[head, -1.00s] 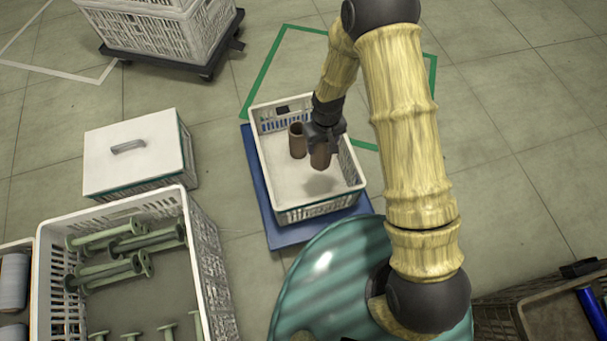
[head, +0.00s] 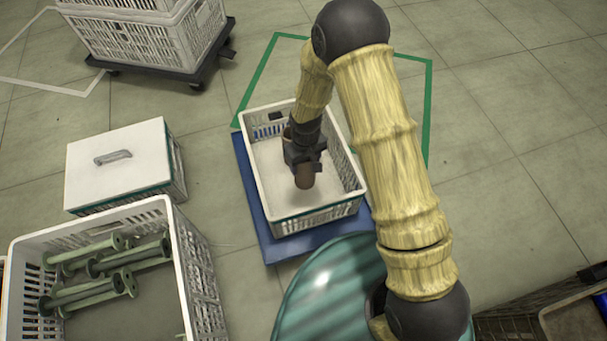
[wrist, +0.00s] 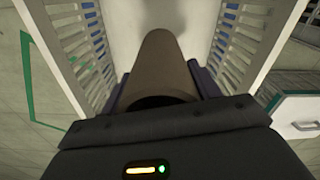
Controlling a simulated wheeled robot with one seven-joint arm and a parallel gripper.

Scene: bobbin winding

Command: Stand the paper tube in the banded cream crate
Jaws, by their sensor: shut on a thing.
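My gripper (head: 305,164) is inside the crate's outline, shut on a brown paper tube (head: 305,180). The tube hangs roughly upright, its lower end towards the pale crate floor; whether it touches is unclear. In the wrist view the tube (wrist: 160,65) points away from my gripper (wrist: 160,85) between the crate's slotted walls.
A white lidded box (head: 120,160) stands left of the crate. A large white crate (head: 205,285) with several green spools is at the lower left. Stacked crates on a dark dolly (head: 190,75) stand behind. Green tape (head: 430,110) marks the floor.

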